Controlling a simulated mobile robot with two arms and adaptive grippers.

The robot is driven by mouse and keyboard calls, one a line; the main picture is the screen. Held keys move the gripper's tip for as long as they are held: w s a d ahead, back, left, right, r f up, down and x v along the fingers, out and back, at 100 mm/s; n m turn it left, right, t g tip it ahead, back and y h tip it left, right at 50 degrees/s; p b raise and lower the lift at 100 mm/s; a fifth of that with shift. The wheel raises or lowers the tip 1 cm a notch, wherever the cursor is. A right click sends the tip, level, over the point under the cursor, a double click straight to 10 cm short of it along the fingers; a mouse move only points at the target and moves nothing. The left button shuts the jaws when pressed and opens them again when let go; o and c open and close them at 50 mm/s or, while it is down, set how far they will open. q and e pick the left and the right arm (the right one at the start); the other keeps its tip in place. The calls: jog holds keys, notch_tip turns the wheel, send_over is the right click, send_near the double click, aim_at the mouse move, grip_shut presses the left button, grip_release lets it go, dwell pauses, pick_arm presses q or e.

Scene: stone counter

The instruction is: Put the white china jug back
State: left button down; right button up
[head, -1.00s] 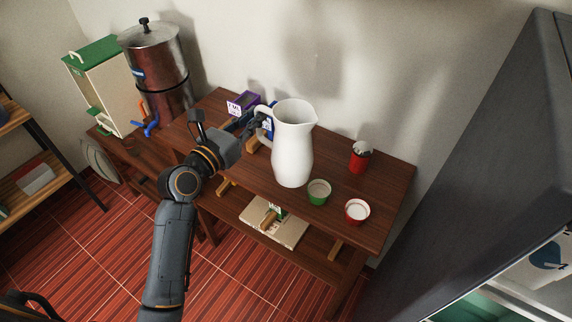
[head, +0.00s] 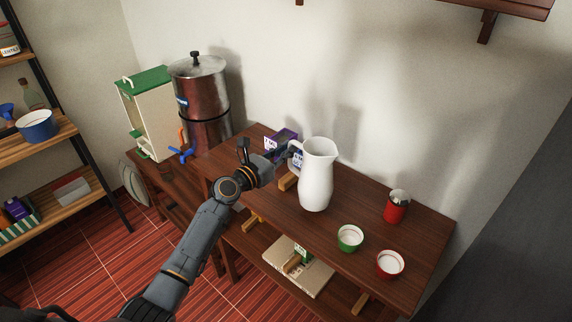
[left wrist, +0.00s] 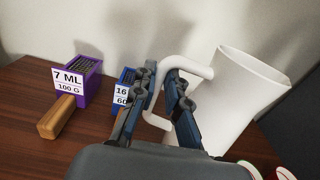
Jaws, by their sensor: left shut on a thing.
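The white china jug (head: 317,178) stands upright at the back middle of the dark wooden table (head: 285,215). Whether its base touches the tabletop I cannot tell. My left gripper (head: 285,155) is shut on the jug's handle, on the jug's left side. In the left wrist view the fingers (left wrist: 160,78) close around the handle, and the jug's body (left wrist: 238,95) leans to the right in the picture. The jug's base is partly hidden there by my gripper. My right gripper is not in view.
A green cup (head: 350,238), a red-and-white cup (head: 390,263) and a red canister (head: 397,208) stand right of the jug. Purple (left wrist: 82,82) and blue (left wrist: 127,92) labelled boxes stand left of it, beside a wooden block (left wrist: 57,117). A metal urn (head: 200,100) is further left.

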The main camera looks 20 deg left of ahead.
pick_arm(q)
jog(key=f, duration=0.1)
jog(key=f+b, duration=0.1)
jog(key=f, duration=0.1)
jog(key=shift+w+a+f, duration=0.15)
jog(key=shift+w+f, duration=0.05)
jog(key=shift+w, duration=0.15)
jog(key=shift+b, duration=0.3)
jog(key=c, duration=1.8)
grip_release()
jog(key=shift+s+f, duration=0.1)
jog(key=shift+f, duration=0.25)
jog(key=o, duration=0.4)
jog(key=shift+r, duration=0.1)
jog(key=shift+s+r, duration=0.1)
jog(key=v, duration=1.2)
jog(key=shift+r+b, duration=0.1)
jog(key=shift+b, duration=0.2)
